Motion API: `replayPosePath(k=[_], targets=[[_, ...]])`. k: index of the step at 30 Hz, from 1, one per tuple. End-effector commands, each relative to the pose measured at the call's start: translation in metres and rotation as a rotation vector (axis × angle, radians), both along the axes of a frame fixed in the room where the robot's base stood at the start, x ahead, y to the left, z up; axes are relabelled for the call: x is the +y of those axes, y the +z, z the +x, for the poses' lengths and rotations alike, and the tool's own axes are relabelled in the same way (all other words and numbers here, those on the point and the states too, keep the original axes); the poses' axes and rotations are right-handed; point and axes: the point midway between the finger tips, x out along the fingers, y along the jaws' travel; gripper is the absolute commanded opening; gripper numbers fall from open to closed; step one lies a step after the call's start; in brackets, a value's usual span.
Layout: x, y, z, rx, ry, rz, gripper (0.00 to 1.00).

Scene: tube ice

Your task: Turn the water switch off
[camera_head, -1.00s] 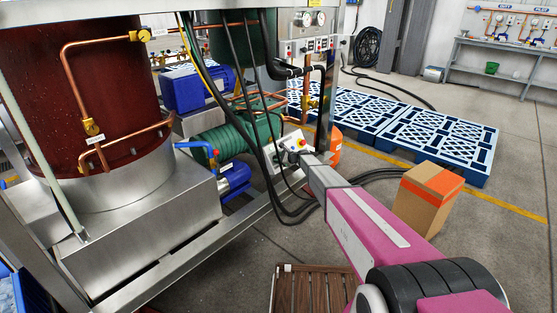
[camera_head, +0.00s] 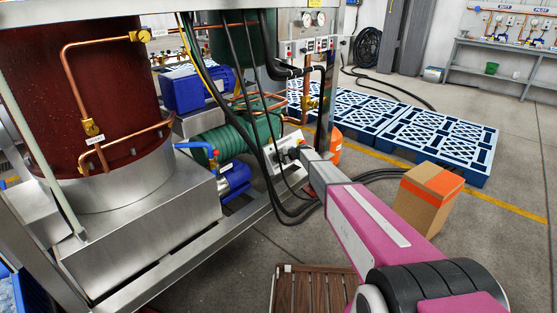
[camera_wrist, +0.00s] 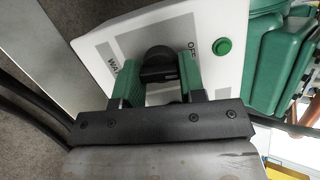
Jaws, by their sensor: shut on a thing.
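The water switch is a black rotary knob (camera_wrist: 160,66) on a white control panel (camera_wrist: 222,22). In the wrist view, the letters "OFF" show to the right of the knob and part of "WAT" to its left. My gripper (camera_wrist: 160,85) has green fingers on either side of the knob and is shut on it. In the head view my gripper (camera_head: 292,154) is at the panel (camera_head: 276,166), low on the machine frame; it hides the knob there.
A green button (camera_wrist: 222,46) sits on the panel, right of the knob. Dark hoses (camera_head: 262,150) hang close to the panel. A green ribbed motor (camera_head: 226,142) is behind it. A cardboard box (camera_head: 425,200) and blue pallets (camera_head: 440,140) stand to the right.

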Motion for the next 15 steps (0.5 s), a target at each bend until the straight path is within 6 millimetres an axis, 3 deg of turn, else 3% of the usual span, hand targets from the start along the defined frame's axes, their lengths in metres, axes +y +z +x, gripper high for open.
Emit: replayPosePath(k=[15], targets=[[-0.0002,-0.0005,-0.0007,-0.083,0.067,-0.067,0.14]])
